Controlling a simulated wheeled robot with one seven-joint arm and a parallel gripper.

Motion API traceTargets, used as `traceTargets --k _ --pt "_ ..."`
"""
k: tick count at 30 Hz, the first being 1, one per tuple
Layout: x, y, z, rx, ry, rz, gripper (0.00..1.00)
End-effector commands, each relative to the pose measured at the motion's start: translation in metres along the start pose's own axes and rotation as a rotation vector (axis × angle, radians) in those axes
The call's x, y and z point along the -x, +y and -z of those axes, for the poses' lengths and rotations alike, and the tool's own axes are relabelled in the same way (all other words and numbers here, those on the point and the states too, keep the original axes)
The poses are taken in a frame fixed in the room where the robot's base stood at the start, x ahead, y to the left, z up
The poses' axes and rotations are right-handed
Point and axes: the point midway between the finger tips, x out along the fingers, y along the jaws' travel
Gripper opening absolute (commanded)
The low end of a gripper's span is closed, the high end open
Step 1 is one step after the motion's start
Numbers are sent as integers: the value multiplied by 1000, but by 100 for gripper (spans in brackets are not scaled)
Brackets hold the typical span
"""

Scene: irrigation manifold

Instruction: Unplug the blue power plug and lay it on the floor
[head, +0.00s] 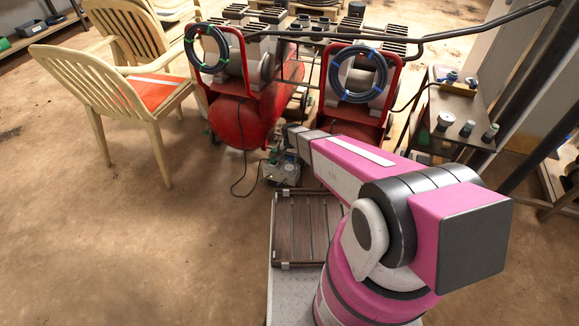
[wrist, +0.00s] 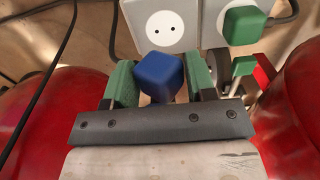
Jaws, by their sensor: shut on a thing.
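The blue power plug (wrist: 160,74) is between the green-padded fingers of my gripper (wrist: 160,84) in the wrist view. My gripper is shut on it. Just beyond the plug is a pale socket box with a round two-hole socket (wrist: 165,28) that is empty. The blue plug is apart from that socket face. A green plug (wrist: 243,25) sits in the neighbouring socket to the right. In the head view, the socket box (head: 282,174) stands low beside the red tanks. My arm hides most of my gripper there, and I cannot make out the blue plug.
Red tanks (head: 235,120) stand close behind, and in the wrist view red tanks (wrist: 30,115) flank both sides. A dark cable (head: 238,186) loops over the floor. A wooden chair (head: 125,100) is at the left. Bare floor (head: 150,240) lies open at the lower left.

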Motion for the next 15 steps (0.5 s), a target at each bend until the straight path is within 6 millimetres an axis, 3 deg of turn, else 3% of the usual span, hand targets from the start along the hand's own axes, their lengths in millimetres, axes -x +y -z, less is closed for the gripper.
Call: traceTargets --k 15 --pt "3 4 -7 0 0 0 13"
